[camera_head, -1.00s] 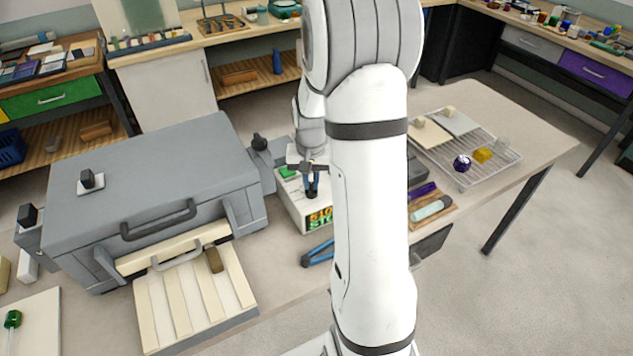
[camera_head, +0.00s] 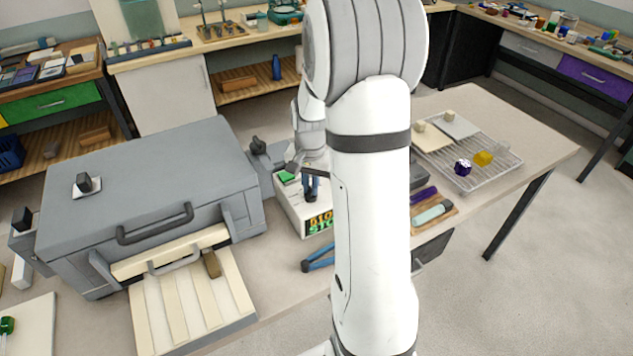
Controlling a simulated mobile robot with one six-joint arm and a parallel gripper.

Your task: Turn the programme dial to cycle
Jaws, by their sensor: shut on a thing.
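The control box (camera_head: 293,214) is a pale box on the bench right of the grey kiln-like chamber (camera_head: 150,190). It has a lit display (camera_head: 319,222) with green and orange characters on its front and a green patch on top. My gripper (camera_head: 311,192) points down at the top of this box, its blue fingers shut on the small dark programme dial. The fingers mostly hide the dial, so its pointer and setting cannot be read. My white arm stands in front and covers the box's right side.
The chamber's pale slatted shelf (camera_head: 190,305) juts out at the front. Blue tongs (camera_head: 318,258) lie on the bench before the box. A wire rack (camera_head: 480,178) with a purple and a yellow piece stands to the right, beside a wooden tray (camera_head: 436,214).

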